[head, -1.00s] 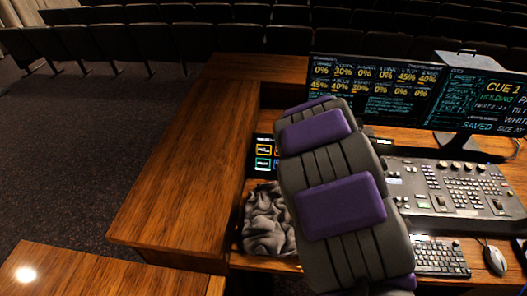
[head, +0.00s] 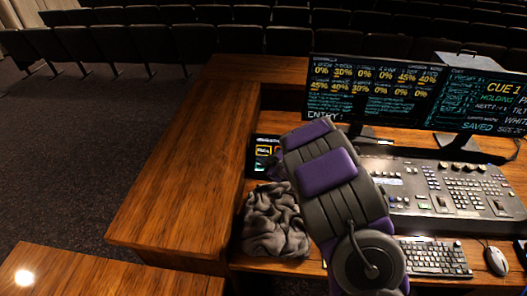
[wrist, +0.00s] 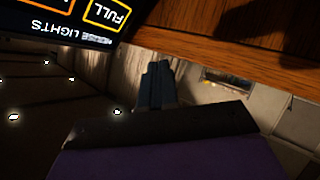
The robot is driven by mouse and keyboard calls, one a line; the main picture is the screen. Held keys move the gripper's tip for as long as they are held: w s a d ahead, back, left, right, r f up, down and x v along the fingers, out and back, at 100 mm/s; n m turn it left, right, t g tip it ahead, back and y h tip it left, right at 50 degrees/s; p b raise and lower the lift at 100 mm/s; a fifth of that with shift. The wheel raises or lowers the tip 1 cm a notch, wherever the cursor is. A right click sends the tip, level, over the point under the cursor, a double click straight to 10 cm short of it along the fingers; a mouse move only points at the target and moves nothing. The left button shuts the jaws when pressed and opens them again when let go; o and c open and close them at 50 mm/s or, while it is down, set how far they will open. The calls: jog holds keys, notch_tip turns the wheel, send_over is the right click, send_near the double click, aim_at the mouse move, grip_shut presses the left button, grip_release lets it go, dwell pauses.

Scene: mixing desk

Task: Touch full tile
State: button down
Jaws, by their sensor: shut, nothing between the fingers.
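The FULL tile (wrist: 108,12) is a yellow-outlined box on a dark touch panel (wrist: 68,40), upside down at the top left of the wrist view. A HOUSE LIGHTS label runs beside it. In the head view the panel (head: 263,169) stands at the left of the desk, partly hidden by my arm, with an orange-outlined tile showing. My gripper (wrist: 158,68) is shut and empty. In the wrist view its tip lies below and right of the tile, outside the panel's outline, and no contact shows. My arm hides most of the gripper in the head view.
A crumpled grey cloth (head: 275,220) lies below the panel. The mixing console (head: 440,190), keyboard (head: 435,257) and mouse (head: 496,261) are on the right. Two monitors (head: 375,88) stand behind. A raised wooden ledge (head: 185,150) borders the left.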

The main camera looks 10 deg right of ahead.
aim_at(265, 153)
jog(key=shift+w+d+f+p, duration=0.1)
jog(key=shift+w+d+f, duration=0.45)
jog(key=shift+w, duration=0.65)
jog(key=shift+w+d+f+p, duration=0.1)
jog(key=shift+w+d+f, duration=0.15)
jog(key=shift+w+f, duration=0.7)
jog(key=shift+w+d+f+p, duration=0.1)
jog(key=shift+w+d+f, duration=0.35)
jog(key=shift+w, duration=0.95)
jog(key=shift+w, duration=0.15)
jog(key=shift+w+f+p, duration=0.15)
jog(key=shift+w+p, duration=0.05)
jog(key=shift+p, duration=0.1)
jog(key=shift+w+d+f, duration=0.15)
jog(key=shift+w, duration=0.05)
jog(key=shift+s, duration=0.1)
jog(key=shift+s+a+r, duration=0.2)
jog(key=shift+s+r, duration=0.2)
jog(key=shift+s, duration=0.1)
jog(key=shift+s, duration=0.1)
